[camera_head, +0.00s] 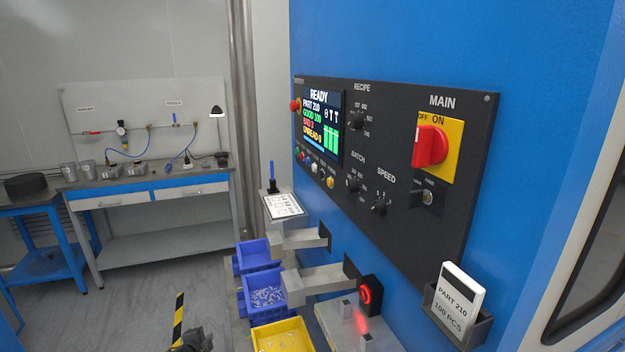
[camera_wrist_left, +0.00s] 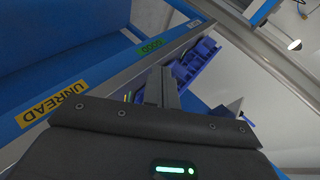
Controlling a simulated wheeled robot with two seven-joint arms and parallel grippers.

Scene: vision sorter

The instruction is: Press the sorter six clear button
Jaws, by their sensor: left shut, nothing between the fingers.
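The sorter's dark control panel (camera_head: 400,215) is on the blue machine. Its screen (camera_head: 321,118) reads READY, PART 210, GOOD 100, with a BAD count and an UNREAD count below. My left gripper (camera_head: 197,341) is at the bottom edge of the head view, low and left of the panel, well apart from the buttons. It also shows in the left wrist view (camera_wrist_left: 161,86), shut and empty.
A red emergency button (camera_head: 295,105) is left of the screen. Blue bins (camera_head: 258,252) and a yellow bin (camera_head: 282,336) stand below the panel. A clipboard sheet (camera_head: 284,206) and a card holder (camera_head: 457,310) stick out nearby. A workbench (camera_head: 150,186) stands behind.

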